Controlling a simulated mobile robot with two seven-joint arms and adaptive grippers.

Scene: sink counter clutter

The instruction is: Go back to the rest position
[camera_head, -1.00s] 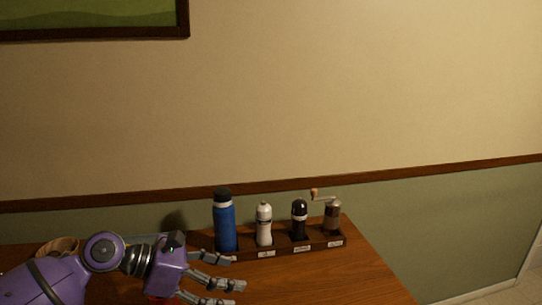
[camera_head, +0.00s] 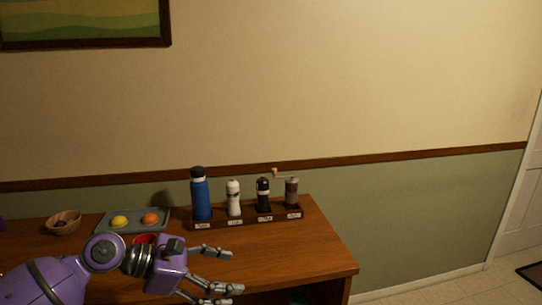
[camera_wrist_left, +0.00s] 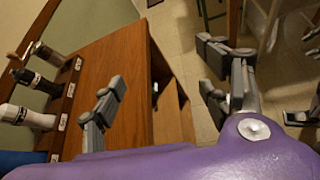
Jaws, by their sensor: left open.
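My left gripper (camera_head: 222,272) is open and empty. It is in front of the labelled rack, near the right part of the wooden counter (camera_head: 300,245). In the left wrist view its fingers (camera_wrist_left: 165,95) are spread wide, with the counter edge and open floor between them.
A dark rack (camera_head: 250,219) holds a blue bottle (camera_head: 201,200), a white shaker (camera_head: 234,199), a black shaker (camera_head: 263,194) and a crank grinder (camera_head: 291,191). Left are a grey tray (camera_head: 135,228) with a yellow and an orange item, a red object (camera_head: 144,239) partly hidden, and a wooden bowl (camera_head: 63,223).

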